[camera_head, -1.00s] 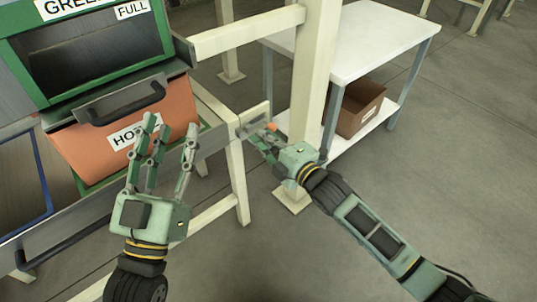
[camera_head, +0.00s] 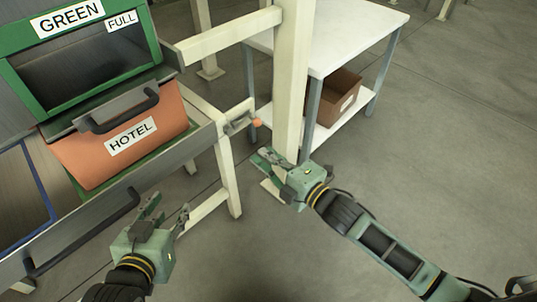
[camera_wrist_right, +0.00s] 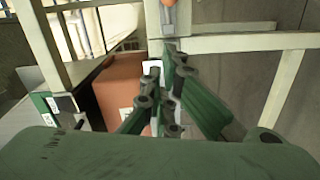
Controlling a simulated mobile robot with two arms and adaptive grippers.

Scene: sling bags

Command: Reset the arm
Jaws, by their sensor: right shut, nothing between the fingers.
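My left gripper (camera_head: 168,213) is at the lower left of the head view, in front of the drawer rail and below the orange bag. Its fingers are spread apart, with nothing seen between them. My right gripper (camera_head: 266,162) is right of it, near the cream post, with its fingers together and empty. It also shows in the right wrist view (camera_wrist_right: 163,85), its fingers pointing away from the camera.
An orange-tipped latch (camera_head: 257,122) is on the cream frame (camera_head: 292,75). A white table (camera_head: 340,35) holds a brown box (camera_head: 328,100) on its lower shelf. Open floor lies right.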

